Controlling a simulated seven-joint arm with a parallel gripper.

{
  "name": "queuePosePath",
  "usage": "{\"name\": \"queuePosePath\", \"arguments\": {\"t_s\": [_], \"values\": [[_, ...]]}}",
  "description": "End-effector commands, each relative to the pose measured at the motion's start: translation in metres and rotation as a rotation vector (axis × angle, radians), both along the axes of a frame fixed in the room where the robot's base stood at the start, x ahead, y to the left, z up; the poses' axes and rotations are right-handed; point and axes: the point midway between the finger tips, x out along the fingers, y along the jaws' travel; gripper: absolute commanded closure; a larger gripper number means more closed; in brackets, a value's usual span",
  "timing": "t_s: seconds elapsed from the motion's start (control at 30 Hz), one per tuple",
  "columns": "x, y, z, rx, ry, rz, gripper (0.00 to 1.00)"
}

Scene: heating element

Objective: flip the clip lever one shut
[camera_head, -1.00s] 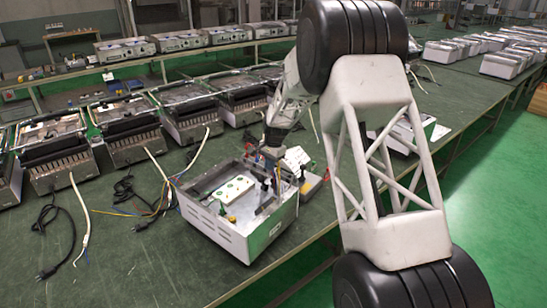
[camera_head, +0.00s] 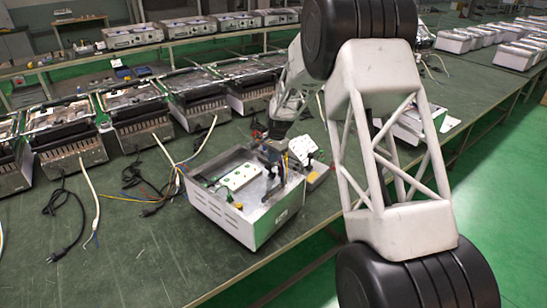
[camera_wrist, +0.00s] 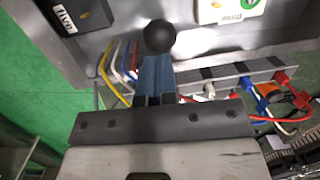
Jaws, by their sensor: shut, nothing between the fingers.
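The open white heater housing (camera_head: 231,219) sits on the green bench, with a white plate (camera_head: 240,177) inside. My gripper (camera_head: 271,152) is over the far right part of the housing, pointing down. In the wrist view my gripper's blue-grey fingers (camera_wrist: 154,78) are shut together and hold nothing. A round black knob (camera_wrist: 160,36), which looks like a clip lever's end, appears just past the fingertips. I cannot tell whether they touch it. The lever's shaft is hidden, and I cannot tell which numbered lever this is.
Yellow, white and blue wires (camera_wrist: 120,68) run beside the fingers. A grey terminal strip (camera_wrist: 225,82) with red and blue connectors lies to the right. Several other heaters (camera_head: 142,124) line the bench behind.

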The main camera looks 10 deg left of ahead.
Motion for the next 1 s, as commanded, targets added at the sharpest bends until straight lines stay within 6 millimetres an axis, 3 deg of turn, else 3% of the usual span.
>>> {"name": "queuePosePath", "arguments": {"t_s": [1.0], "values": [[-0.0099,0.0063,0.0006,-0.061,-0.101,0.001,1.0]]}}
